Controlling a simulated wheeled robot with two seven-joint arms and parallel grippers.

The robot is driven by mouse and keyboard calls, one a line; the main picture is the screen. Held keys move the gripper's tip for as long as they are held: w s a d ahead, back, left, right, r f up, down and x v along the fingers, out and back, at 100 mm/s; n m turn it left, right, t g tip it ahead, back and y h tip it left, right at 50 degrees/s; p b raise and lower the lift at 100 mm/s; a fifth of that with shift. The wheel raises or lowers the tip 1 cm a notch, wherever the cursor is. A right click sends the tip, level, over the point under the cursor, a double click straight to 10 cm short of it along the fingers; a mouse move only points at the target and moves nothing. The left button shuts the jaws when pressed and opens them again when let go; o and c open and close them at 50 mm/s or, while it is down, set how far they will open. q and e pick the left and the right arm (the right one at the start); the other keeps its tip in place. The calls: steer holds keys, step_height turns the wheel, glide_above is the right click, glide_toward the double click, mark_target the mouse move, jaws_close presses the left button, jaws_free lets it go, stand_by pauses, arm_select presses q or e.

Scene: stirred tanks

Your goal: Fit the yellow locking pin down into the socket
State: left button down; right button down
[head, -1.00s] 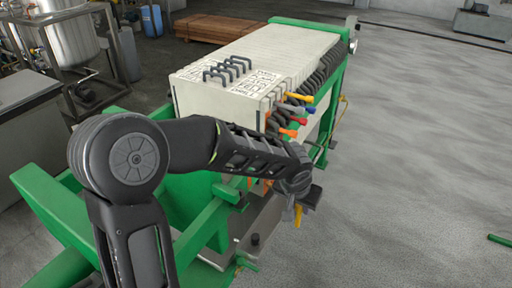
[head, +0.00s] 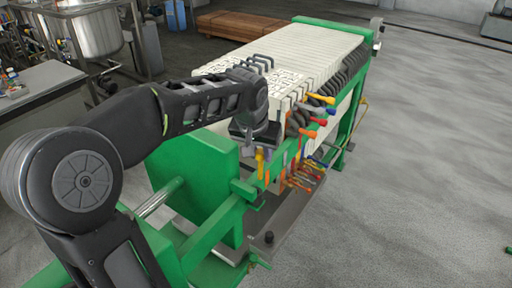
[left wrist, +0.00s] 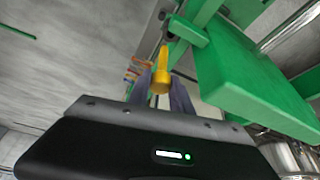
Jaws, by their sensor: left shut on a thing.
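My left gripper (head: 262,150) is shut on the yellow locking pin (head: 259,163). It holds the pin beside the front end of the plate stack, above the green frame. In the left wrist view the pin (left wrist: 160,72) has a wide round end facing the camera and sits between the two grey fingers (left wrist: 165,95). The pin hangs clear in the picture, with the green frame close by. I cannot make out the socket clearly in either view. My right gripper is not in view.
The white plate stack (head: 290,60) carries several coloured handles (head: 318,110) along its right side. A green end block (head: 195,185) and a green beam (head: 225,215) stand under my left arm. A grey tray (head: 295,215) lies below. The floor at right is open.

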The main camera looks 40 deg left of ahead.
arm_select(q)
steer(key=shift+s+a+r, duration=0.3)
steer(key=shift+a+r, duration=0.2)
steer(key=shift+r, duration=0.1)
steer(key=shift+f, duration=0.2)
